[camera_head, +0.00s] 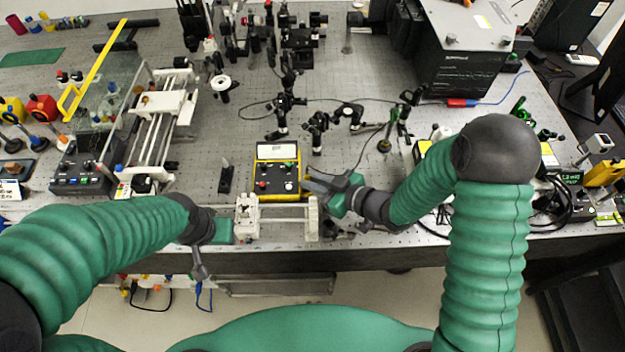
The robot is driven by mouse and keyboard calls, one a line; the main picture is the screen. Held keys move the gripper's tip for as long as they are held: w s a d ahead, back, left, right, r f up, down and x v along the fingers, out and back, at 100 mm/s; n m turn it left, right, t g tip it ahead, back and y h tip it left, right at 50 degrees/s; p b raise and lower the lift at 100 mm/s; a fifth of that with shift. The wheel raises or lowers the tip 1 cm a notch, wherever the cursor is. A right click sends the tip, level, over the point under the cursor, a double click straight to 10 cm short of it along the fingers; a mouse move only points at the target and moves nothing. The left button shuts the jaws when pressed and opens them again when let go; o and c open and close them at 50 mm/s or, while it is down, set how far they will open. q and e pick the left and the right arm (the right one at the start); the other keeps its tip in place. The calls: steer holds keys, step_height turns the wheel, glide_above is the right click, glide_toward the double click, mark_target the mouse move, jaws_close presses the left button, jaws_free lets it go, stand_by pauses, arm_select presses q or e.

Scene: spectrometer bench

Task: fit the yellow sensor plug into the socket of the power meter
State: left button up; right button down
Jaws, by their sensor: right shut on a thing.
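The power meter (264,152) is a yellow-edged box with a dark face, a pale display and small knobs, on the bench in front of me. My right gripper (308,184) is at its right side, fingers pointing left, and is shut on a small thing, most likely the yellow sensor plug. The fingers mostly hide the plug, and the socket cannot be made out. Whether the plug touches the meter cannot be told. My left gripper (236,230) is low at the bench's front edge, left of the meter; its fingers are too unclear to read.
A white rail fixture (247,216) stands just in front of the meter, between my grippers. A larger white rail frame (163,104) is to the left. Optics posts (317,126) stand behind the meter. A thin dark cable runs behind my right gripper.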

steer(key=shift+f+b, duration=0.4)
steer(key=shift+f, duration=0.2)
steer(key=shift+s+d+f, duration=0.1)
steer(key=shift+s+f, duration=0.05)
steer(key=shift+f, duration=0.15)
steer(key=shift+r, duration=0.1)
steer(key=shift+r+p, duration=0.6)
steer(key=shift+r, duration=0.3)
steer(key=shift+w, duration=0.2)
stand_by(0.5)
